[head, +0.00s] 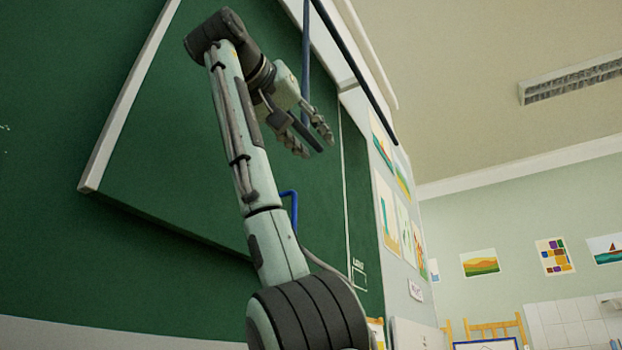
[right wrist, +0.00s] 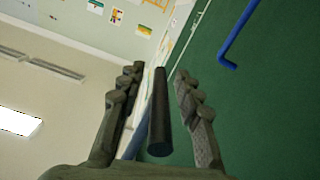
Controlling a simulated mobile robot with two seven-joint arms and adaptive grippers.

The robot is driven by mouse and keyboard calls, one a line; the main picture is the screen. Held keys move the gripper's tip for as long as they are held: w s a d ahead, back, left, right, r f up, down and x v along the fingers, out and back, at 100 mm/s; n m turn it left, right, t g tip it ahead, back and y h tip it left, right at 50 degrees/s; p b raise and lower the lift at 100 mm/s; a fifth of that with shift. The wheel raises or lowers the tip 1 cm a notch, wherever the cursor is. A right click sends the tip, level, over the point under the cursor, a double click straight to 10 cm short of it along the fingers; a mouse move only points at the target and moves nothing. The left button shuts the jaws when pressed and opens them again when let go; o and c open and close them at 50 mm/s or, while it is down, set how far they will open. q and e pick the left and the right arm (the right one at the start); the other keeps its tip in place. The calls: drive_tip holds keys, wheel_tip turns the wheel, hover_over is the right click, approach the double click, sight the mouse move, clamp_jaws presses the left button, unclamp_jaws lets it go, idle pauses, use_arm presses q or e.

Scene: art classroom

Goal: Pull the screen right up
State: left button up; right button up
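A long white tube (head: 367,45) with a dark bar (head: 355,70) beside it runs along the top of the wall at upper right in the head view; I cannot tell which part is the screen. A blue rod (head: 306,45) hangs down in front of the green board to my right gripper (head: 312,137). In the right wrist view a dark cylindrical grip (right wrist: 159,115) lies between the spread fingers of this gripper (right wrist: 158,90), with a gap on both sides. The gripper is open around the grip. My left gripper is out of view.
A green board (head: 190,150) with a white edge bar (head: 125,105) fills the left. A bent blue rod piece (head: 291,195) shows beside my right arm and in the right wrist view (right wrist: 235,38). Pictures and an easel (head: 495,328) are at the right.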

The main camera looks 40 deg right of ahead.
drive_tip(key=shift+d, duration=0.1)
clamp_jaws()
idle(0.3)
